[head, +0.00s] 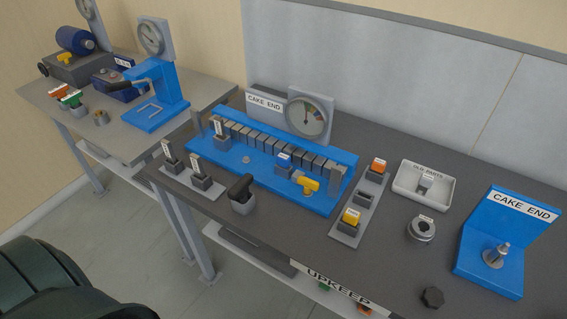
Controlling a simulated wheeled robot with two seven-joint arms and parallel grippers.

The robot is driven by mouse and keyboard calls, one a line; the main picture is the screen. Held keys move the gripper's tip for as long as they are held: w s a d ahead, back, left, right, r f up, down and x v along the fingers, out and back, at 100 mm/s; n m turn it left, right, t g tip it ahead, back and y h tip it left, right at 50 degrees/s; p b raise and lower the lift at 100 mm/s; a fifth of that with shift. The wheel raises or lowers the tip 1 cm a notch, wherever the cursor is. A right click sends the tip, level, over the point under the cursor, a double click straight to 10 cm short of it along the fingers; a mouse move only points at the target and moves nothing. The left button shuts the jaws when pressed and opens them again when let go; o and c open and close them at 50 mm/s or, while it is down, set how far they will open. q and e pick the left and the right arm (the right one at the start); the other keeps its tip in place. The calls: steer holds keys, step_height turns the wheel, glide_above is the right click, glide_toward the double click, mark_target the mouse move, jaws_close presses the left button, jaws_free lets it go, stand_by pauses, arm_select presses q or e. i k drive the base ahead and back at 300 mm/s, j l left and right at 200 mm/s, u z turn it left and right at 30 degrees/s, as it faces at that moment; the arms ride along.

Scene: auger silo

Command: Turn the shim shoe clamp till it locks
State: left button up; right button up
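A long blue fixture (330,205) with a row of grey blocks (262,135) stands on the dark bench. A small yellow handle (308,185) sits at its front right. A blue-topped piece (283,160) on a grey block is just left of the handle. No part is legibly labelled as the shim shoe clamp, so I cannot tell for certain which it is; the yellow handle looks like a clamp lever. Whether it is locked cannot be told. Neither of my grippers is in view.
A black-handled tool (241,193) stands in front of the fixture. A grey rack (346,231) with orange and yellow pieces is to its right, then a white parts tray (448,196) and blue angled stand (478,258). A dial gauge (309,118) rises behind.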

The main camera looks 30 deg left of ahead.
mark_target(309, 184)
steer(key=l+u, duration=0.15)
steer(key=u, duration=0.3)
steer(key=i+l+u, duration=0.1)
steer(key=u, duration=0.3)
